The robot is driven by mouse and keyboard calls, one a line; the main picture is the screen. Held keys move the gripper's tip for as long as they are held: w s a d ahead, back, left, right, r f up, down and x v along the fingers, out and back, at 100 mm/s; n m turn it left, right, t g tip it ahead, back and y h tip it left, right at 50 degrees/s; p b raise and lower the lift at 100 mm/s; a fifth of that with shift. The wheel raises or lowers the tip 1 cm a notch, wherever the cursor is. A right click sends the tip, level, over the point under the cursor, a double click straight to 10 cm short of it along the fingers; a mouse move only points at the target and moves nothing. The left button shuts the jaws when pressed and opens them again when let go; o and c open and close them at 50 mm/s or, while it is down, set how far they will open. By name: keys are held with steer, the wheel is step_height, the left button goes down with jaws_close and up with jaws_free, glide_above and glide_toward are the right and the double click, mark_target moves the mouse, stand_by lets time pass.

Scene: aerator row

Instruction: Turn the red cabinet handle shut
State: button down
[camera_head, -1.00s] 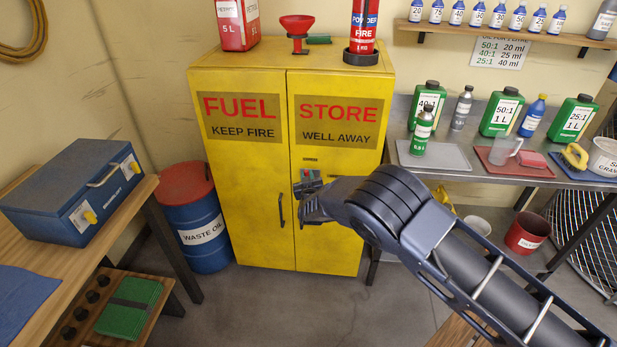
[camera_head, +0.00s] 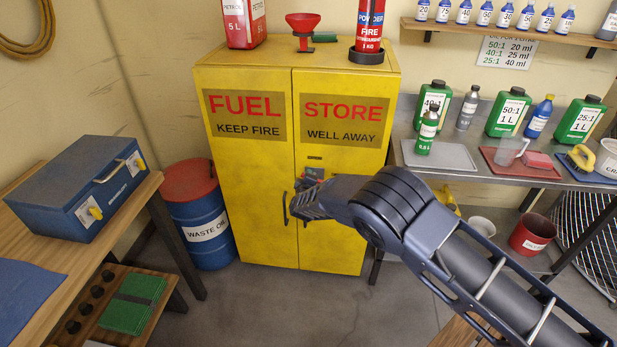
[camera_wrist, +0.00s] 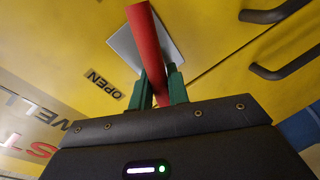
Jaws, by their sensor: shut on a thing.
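The yellow fuel cabinet (camera_head: 245,170) stands against the back wall with both doors closed. Its red handle (camera_wrist: 148,42) sits on a pale square plate (camera_wrist: 124,44) in the wrist view. An "OPEN" label (camera_wrist: 104,83) lies beside the plate. My gripper (camera_wrist: 158,88) has its green fingers on both sides of the red handle and is shut on it. In the head view my gripper (camera_head: 306,184) is at the right door, and a bit of red shows there. The fingers and my wrist hide much of the handle.
Two dark pull handles (camera_wrist: 283,52) are on the doors close to my gripper. A blue waste oil drum (camera_head: 203,222) stands left of the cabinet. A metal bench (camera_head: 400,130) with bottles and trays is at the right. A wooden bench (camera_head: 70,235) is at the left.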

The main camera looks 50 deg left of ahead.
steer(key=shift+s+f+n+t+h, duration=0.1)
steer(key=shift+f+n+t+h, duration=0.15)
steer(key=shift+n, duration=0.65)
steer(key=shift+f+n+t+h, duration=0.15)
steer(key=shift+f+n, duration=0.1)
steer(key=shift+n, duration=0.65)
steer(key=c, duration=1.4)
jaws_free()
steer(key=v, duration=1)
steer(key=shift+s+d+r, duration=0.1)
steer(key=shift+s+d, duration=0.15)
steer(key=shift+s, duration=0.05)
